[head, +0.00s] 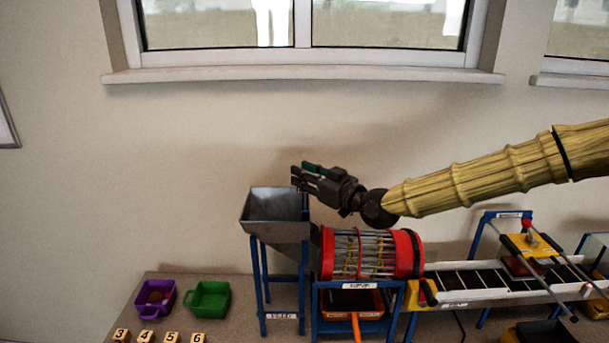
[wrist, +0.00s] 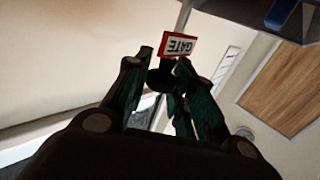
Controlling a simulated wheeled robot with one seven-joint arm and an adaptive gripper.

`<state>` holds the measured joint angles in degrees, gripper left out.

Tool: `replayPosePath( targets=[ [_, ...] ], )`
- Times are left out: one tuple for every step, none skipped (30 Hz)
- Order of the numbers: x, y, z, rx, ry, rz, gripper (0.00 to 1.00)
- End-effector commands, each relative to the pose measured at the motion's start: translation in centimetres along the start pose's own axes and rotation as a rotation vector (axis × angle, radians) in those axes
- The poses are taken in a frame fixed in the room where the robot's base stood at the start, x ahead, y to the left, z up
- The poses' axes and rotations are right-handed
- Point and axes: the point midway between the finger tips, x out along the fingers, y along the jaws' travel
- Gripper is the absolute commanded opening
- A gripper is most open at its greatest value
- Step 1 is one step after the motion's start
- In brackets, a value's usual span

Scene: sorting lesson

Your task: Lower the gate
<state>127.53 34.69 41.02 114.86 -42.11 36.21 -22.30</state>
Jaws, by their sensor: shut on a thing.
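My gripper (head: 302,176) is just above and beside the top right rim of the grey metal hopper (head: 258,207), which stands on a blue frame labelled FEED. In the wrist view my gripper (wrist: 165,72) is shut on a dark part just below a red-framed white sign reading GATE (wrist: 179,46), upside down in that picture. I take the held part to be the gate handle; the fingers hide much of it. The gate plate itself cannot be made out in the head view.
A red-ended barred drum (head: 410,254) stands right of the hopper, below my arm. A belt conveyor (head: 470,281) runs further right. Purple (head: 147,309) and green (head: 190,305) bins and several numbered blocks (head: 171,337) lie at lower left. The wall and window are behind.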

Motion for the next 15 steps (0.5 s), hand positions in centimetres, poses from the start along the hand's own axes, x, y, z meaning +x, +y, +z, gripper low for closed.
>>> replayPosePath(
  targets=[
    [0.0,0.1,1.1,-0.001,0.0,0.001,0.0],
    [0.0,0.1,1.4,-0.001,0.001,0.001,0.0],
    [0.0,0.1,1.9,-0.001,0.001,0.001,0.0],
    [0.0,0.1,2.2,-0.001,0.001,0.001,0.0],
    [0.0,0.1,2.4,0.0,0.001,0.001,0.0],
    [0.0,0.1,2.7,0.0,0.001,0.001,0.0],
    [0.0,0.1,2.8,0.0,0.001,0.001,0.0],
    [0.0,0.1,2.9,0.0,0.001,0.001,0.0],
    [0.0,0.1,3.0,0.0,0.001,0.001,0.0],
    [0.0,0.1,3.0,0.0,0.0,0.001,0.0],
    [0.0,0.1,3.0,0.0,0.0,0.001,0.0],
    [0.0,0.1,3.0,0.0,-0.001,0.001,0.0],
    [0.0,0.1,3.0,0.0,-0.001,0.001,0.0],
    [0.0,0.1,3.0,0.0,-0.002,0.001,0.0],
    [-0.1,0.1,3.1,0.001,-0.002,0.001,0.0]
  ],
)
